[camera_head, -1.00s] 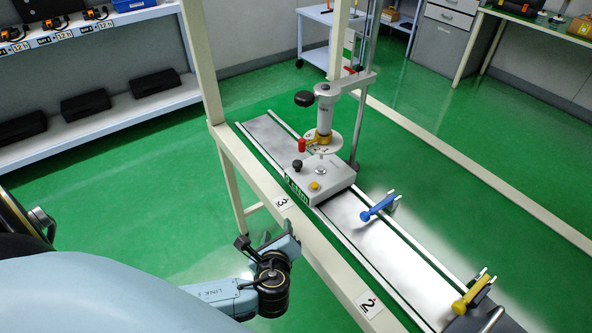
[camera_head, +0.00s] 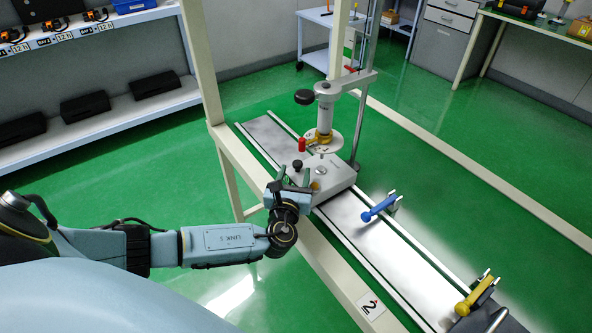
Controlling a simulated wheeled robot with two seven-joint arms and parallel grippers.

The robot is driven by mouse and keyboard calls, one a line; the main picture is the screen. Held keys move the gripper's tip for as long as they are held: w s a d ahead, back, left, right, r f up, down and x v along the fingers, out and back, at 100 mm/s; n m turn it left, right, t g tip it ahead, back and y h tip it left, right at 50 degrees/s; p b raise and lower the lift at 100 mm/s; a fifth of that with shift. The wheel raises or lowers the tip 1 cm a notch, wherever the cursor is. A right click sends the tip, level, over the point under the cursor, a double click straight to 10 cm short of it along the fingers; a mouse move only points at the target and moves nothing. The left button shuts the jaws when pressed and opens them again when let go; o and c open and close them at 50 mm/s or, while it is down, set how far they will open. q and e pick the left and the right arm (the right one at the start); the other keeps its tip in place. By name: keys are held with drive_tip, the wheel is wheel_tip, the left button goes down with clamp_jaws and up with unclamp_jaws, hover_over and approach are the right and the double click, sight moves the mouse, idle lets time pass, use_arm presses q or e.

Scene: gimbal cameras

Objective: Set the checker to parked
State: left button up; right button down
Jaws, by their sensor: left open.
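The checker (camera_head: 336,176) is a grey box on a metal rail, with a grey upright head (camera_head: 325,108) above it carrying a black side knob (camera_head: 304,97). Under the head sits a round pale plate with a yellow part (camera_head: 322,137). A red knob (camera_head: 302,145), a black knob (camera_head: 297,164) and a silver button (camera_head: 320,170) show on the box. A yellow button (camera_head: 315,185) is partly hidden. My left gripper (camera_head: 292,181) is open at the near side of the box, covering its label; I cannot tell whether it touches. My right gripper is out of view.
A cream frame post (camera_head: 203,70) and its rail (camera_head: 335,268) stand between me and the checker. Along the metal track (camera_head: 372,240) are a blue lever (camera_head: 378,209) and a yellow lever (camera_head: 474,296). A shelf (camera_head: 115,118) with black boxes is at left.

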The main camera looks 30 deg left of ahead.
use_arm(q)
drive_tip(key=shift+x, duration=1.3)
clamp_jaws()
